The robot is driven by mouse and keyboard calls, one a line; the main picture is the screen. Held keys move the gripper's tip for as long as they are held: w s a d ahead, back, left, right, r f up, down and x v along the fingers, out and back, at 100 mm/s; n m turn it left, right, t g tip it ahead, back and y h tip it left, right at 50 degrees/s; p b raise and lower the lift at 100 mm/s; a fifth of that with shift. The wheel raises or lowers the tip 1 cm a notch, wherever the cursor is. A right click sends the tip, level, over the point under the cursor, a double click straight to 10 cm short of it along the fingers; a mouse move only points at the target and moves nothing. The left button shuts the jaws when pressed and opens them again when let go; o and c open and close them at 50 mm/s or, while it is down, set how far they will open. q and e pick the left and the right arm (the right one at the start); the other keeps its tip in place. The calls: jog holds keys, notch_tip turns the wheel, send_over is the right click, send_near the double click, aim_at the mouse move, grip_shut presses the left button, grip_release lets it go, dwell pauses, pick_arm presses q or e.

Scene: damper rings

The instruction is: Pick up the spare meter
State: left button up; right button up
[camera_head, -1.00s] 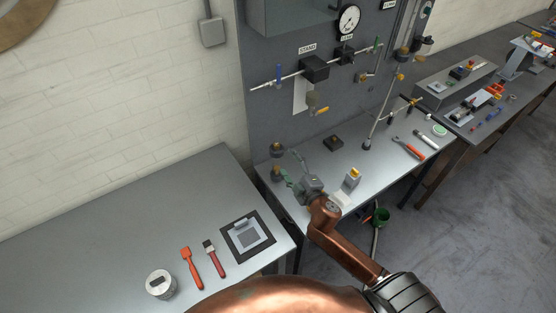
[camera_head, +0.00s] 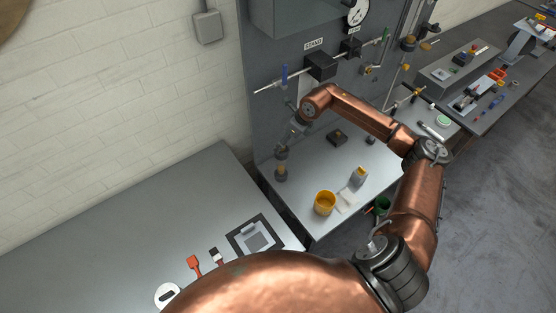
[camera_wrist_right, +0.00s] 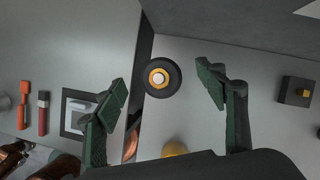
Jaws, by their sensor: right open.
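A round dark piece with a yellow ring and pale centre (camera_wrist_right: 161,77) looks like the spare meter, though I cannot read any marking. In the head view it stands upright near the bench's left edge (camera_head: 281,173). My right gripper (camera_head: 284,152) is above it, pointing down. In the right wrist view the open green-padded fingers (camera_wrist_right: 163,82) lie on either side of the piece in the picture, with clear gaps. The gripper is empty. The fingers are small and partly blurred into the background in the head view. My left gripper does not show.
A dark square block (camera_head: 337,137) is farther back. The panel's rod (camera_head: 297,80) is close above my wrist. A gap separates the left table (camera_head: 130,215).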

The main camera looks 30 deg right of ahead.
aim_at(285, 150)
jog(key=shift+f, duration=0.45)
jog(key=shift+s+f+p, duration=0.2)
jog(key=shift+s+p, duration=0.1)
jog(key=shift+s, duration=0.05)
jog(key=shift+s+a+f+p, duration=0.1)
jog(key=shift+f+p, duration=0.65)
jog(key=shift+f, duration=0.15)
jog(key=x, duration=0.2)
jog(key=shift+w+f, duration=0.3)
jog(key=shift+w, duration=0.15)
jog(key=shift+f, duration=0.2)
jog(key=shift+s+r, duration=0.1)
jog(key=shift+s, duration=0.1)
jog(key=shift+c, duration=0.4)
jog(key=shift+w, duration=0.2)
jog(key=c, duration=1.1)
grip_shut()
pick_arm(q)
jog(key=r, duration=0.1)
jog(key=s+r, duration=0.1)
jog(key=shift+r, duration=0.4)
